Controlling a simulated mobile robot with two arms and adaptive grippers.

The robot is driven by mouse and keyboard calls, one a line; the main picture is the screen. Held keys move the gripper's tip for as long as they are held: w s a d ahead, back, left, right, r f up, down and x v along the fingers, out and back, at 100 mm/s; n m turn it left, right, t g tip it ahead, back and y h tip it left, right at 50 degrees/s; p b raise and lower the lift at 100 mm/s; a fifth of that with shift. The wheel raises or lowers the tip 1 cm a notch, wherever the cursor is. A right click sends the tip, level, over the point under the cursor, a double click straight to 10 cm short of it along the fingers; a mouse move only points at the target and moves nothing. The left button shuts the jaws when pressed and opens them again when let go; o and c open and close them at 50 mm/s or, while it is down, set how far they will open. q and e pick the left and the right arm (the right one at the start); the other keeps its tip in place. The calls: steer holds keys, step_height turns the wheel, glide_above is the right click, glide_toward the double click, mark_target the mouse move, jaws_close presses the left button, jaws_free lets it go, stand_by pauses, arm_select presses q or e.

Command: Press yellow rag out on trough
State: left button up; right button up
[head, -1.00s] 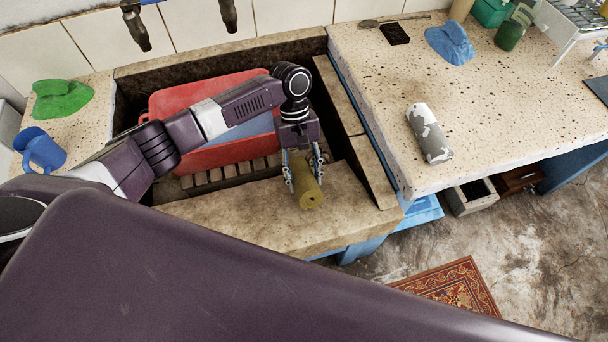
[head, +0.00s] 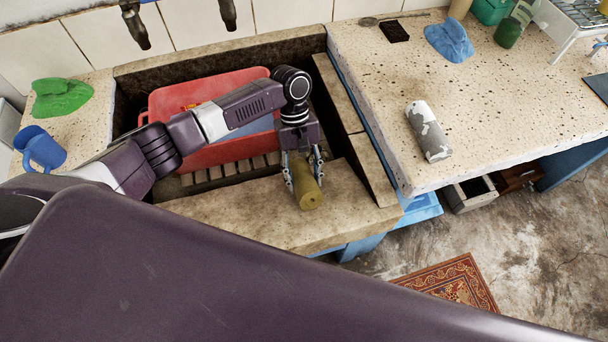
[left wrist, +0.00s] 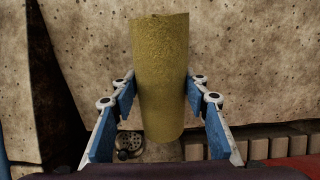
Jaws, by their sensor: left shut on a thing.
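The yellow rag (head: 308,190) is a rolled, cylinder-like bundle. It sits between the fingers of my left gripper (head: 303,180), over the front ledge of the stone trough (head: 260,215). In the left wrist view the rag (left wrist: 162,75) stands lengthwise between the blue finger pads of the left gripper (left wrist: 160,100), with the ledge behind it. The left gripper is shut on the rag. Whether the rag touches the stone is hard to tell. My right gripper is not in view.
A red basin (head: 205,110) with something blue in it lies in the trough. A grey-and-white roll (head: 429,132) and a blue cloth (head: 450,40) lie on the right counter. A green cloth (head: 61,96) and a blue mug (head: 40,149) are at left. Taps hang above.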

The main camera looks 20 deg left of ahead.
arm_select(q)
steer(key=shift+s+f, duration=0.1)
steer(key=shift+f, duration=0.1)
steer(key=shift+s+d+f+p, duration=0.1)
steer(key=shift+s+f+p, duration=0.25)
steer(key=shift+p, duration=0.65)
stand_by(2.4)
steer(key=shift+r, duration=0.1)
steer(key=p+v, duration=0.5)
steer(key=v, duration=0.1)
steer(key=shift+w+r, duration=0.1)
steer(key=shift+w, duration=0.1)
steer(key=shift+w+r+p, duration=0.25)
steer(key=shift+r+p, duration=0.2)
steer(key=shift+p, duration=0.05)
steer(key=shift+w+r, duration=0.1)
